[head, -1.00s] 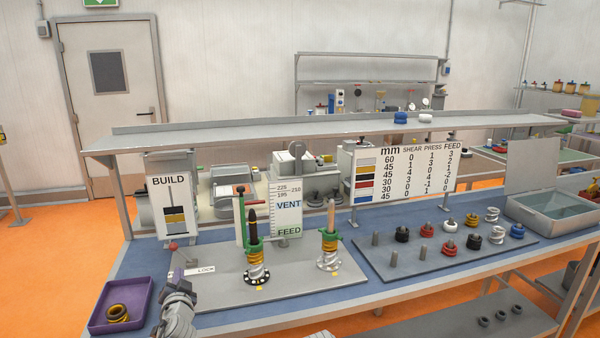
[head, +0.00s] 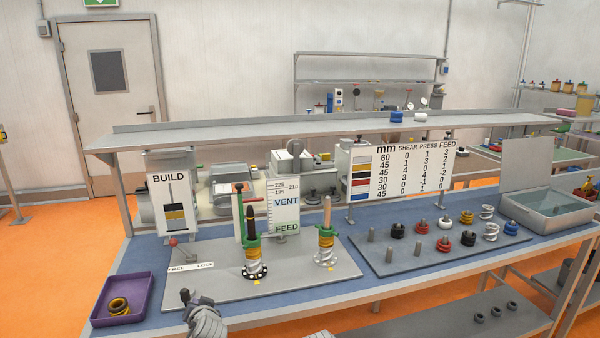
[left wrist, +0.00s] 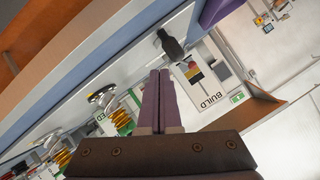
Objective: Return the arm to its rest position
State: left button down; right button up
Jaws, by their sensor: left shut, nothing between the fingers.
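A red-knobbed lever (head: 173,242) stands at the left of the grey plate (head: 215,290), beside a FREE/LOCK label (head: 191,267). The gripper is apart from the lever. Two post stacks, one with a black top (head: 252,245) and one with a tan top (head: 326,240), stand on the plate. My right gripper does not show.
A purple tray (head: 104,316) with yellow rings lies at the left. A peg board (head: 400,268) with several coloured rings is at the right, near a grey bin (head: 543,230). A BUILD sign (head: 168,180) and a shelf (head: 330,128) stand behind.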

pick_arm(q)
jog(key=s+d+f+g+h, duration=0.1)
jog(key=s+d+f+g, duration=0.3)
jog(key=s+d, duration=0.3)
jog(key=s+d+f+m+g+h, duration=0.1)
jog(key=s+d+f+g+h, duration=0.1)
jog(key=s+d, duration=0.5)
jog(key=s+d+f+m+g+h, duration=0.1)
jog(key=s+d+f+g, duration=0.4)
jog(key=s+d, duration=0.2)
jog(key=shift+s+d+f+g+h+p, duration=0.2)
jog(key=shift+s+f+g+h+p, duration=0.05)
jog(key=shift+f+g+h+p, duration=0.05)
